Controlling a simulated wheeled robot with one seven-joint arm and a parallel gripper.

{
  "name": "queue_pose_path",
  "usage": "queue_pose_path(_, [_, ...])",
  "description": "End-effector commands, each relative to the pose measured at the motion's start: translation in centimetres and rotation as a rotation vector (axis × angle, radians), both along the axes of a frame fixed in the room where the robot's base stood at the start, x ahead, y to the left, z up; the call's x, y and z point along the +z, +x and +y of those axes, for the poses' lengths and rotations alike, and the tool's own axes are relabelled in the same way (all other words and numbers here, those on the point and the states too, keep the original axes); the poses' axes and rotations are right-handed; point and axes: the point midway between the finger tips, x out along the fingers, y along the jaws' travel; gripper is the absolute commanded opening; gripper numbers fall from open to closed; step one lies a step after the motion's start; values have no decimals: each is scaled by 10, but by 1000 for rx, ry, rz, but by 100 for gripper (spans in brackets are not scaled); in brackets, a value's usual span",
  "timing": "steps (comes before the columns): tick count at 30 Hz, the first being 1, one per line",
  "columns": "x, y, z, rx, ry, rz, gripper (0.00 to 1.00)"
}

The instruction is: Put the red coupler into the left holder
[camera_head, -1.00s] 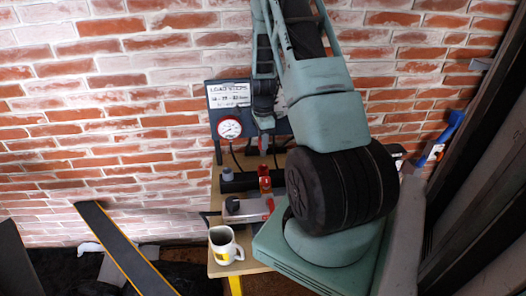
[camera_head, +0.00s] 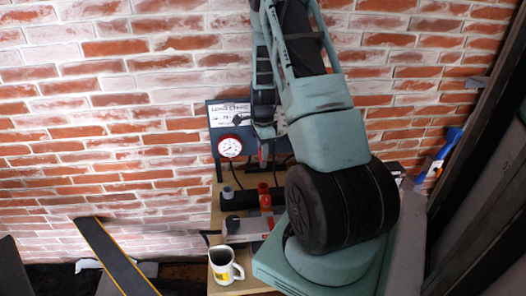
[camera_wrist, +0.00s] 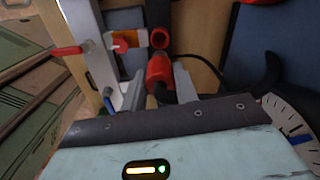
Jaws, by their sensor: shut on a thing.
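In the wrist view, a red coupler (camera_wrist: 160,68) with a dark end is between the two fingers of my gripper (camera_wrist: 159,88), which is shut on it. In the head view, my gripper (camera_head: 264,148) is in front of the panel, right of the gauge, with a bit of red at its tip. A red ring (camera_wrist: 160,37) with a dark opening lies just beyond the coupler in the wrist view; I cannot tell whether they touch. A black bar (camera_head: 245,196) on the table carries a grey cylinder and a red piece (camera_head: 264,196). I cannot tell which part is the left holder.
A pressure gauge (camera_head: 230,147) and a sign (camera_head: 230,114) are on the panel. Below are a grey box (camera_head: 245,228) and a white mug (camera_head: 223,266) at the table's front. A red lever (camera_wrist: 67,50) and a dark cable (camera_wrist: 205,62) show in the wrist view.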

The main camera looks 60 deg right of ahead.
Motion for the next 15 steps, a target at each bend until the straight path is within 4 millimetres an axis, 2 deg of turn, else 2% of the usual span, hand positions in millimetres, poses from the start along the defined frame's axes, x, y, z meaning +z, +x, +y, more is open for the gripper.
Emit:
queue_pose_path(8, [0,1,1,1,0,0,6])
queue_pose_path(15, [0,15,12,2,-1,1,6])
